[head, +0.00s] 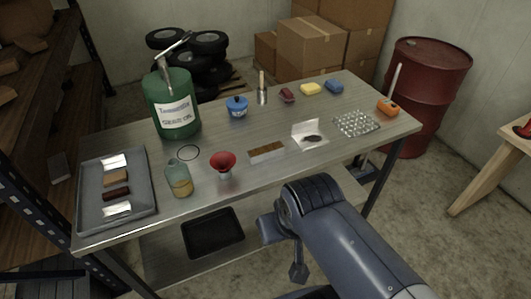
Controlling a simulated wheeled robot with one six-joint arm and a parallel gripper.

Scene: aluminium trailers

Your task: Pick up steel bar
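A grey tray (148,202) lies at the left end of the metal workbench. In it are two bright, shiny metal pieces, one at the far end (115,160) and one at the near end (117,209). Either could be the steel bar; I cannot tell which from here. A brown block (116,180) and a dark red bar (116,194) lie between them. My arm comes in from the lower right, in front of the bench and well away from the tray. My gripper (298,272) seems to hang below the arm's bend, only partly seen; its fingers are unclear.
The workbench (245,185) also holds a green oil can (172,118), a bottle (179,180), a red funnel (223,162), a blue tin (237,107) and several small items. A black bin (212,233) sits on the lower shelf. A red drum (425,95) stands behind right.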

